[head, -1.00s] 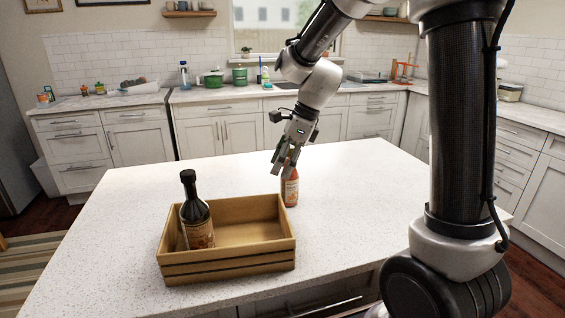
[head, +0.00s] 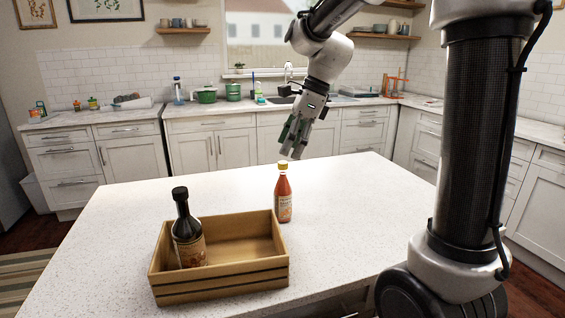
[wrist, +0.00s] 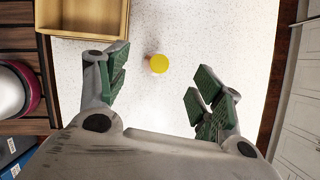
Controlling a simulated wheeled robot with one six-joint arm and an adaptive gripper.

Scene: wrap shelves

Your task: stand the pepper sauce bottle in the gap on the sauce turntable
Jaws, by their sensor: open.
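A red sauce bottle (head: 283,201) with a yellow cap and pale label, which looks like the pepper sauce, stands upright on the white island, beside the crate's back right corner. In the wrist view its yellow cap (wrist: 159,63) shows from above, slightly ahead of the space between the fingers. My gripper (head: 291,154) is open and empty, up and a little to the right of the cap; its green-padded fingers (wrist: 161,97) are apart in the wrist view. No turntable can be made out in either view.
A wooden crate (head: 222,290) stands at the front left of the island, with a tall dark bottle (head: 187,232) in its left part; its right part looks empty. The island top (head: 345,220) is clear right of the red bottle. Counters line the walls behind.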

